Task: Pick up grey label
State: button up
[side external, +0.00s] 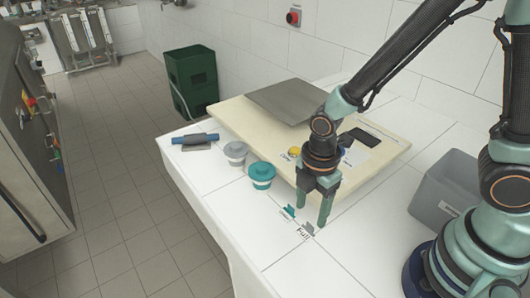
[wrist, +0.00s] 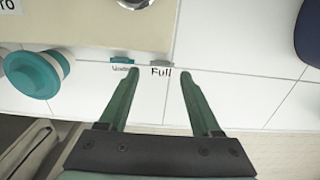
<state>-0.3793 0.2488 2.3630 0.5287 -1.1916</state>
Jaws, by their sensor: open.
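The grey label (side external: 308,228) is a small clip-like piece on the white counter, with the word "Full" at its base. It also shows in the wrist view (wrist: 160,62), just past my fingertips and lined up with the gap between them. My gripper (side external: 312,212) points down close to the label, fingers apart and empty; it shows open in the wrist view (wrist: 160,72). A teal label (side external: 289,211) stands beside the grey one, and it shows to its left in the wrist view (wrist: 123,60). I cannot tell the exact height of the fingertips above the counter.
A teal-lidded cup (side external: 262,175) and a grey-lidded cup (side external: 235,153) stand left of my gripper. A blue roller-like tool (side external: 195,138) lies farther left. A cream board (side external: 235,115) lies behind. A grey bin (side external: 445,192) is at right. The counter's front edge is close.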

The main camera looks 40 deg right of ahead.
aim_at(311, 225)
jog(key=shift+s+f, duration=0.2)
jog(key=shift+f, duration=1.95)
jog(key=shift+c, duration=0.3)
grip_shut()
